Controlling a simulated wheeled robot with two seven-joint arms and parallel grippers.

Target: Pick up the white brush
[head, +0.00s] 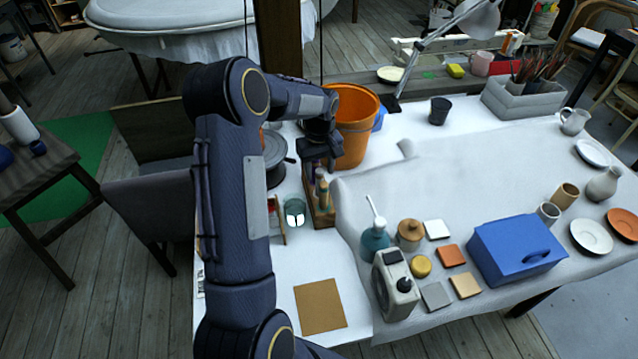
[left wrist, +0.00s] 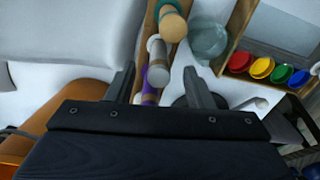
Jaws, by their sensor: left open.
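A wooden holder (head: 322,215) stands on the white table and holds several upright handled tools. My left gripper (head: 322,158) is over the back end of the holder, pointing down. In the left wrist view, its open fingers (left wrist: 158,72) are on either side of the whitish tool, with nothing clamped. The brush's lower part is hidden.
A glass jar (head: 294,207) stands left of the holder, beside a wooden case of paint pots (left wrist: 262,66). An orange bucket (head: 353,125) is just behind my gripper, and a dark round pan (head: 272,148) is to its left. The draped cloth (head: 370,185) lies to the right.

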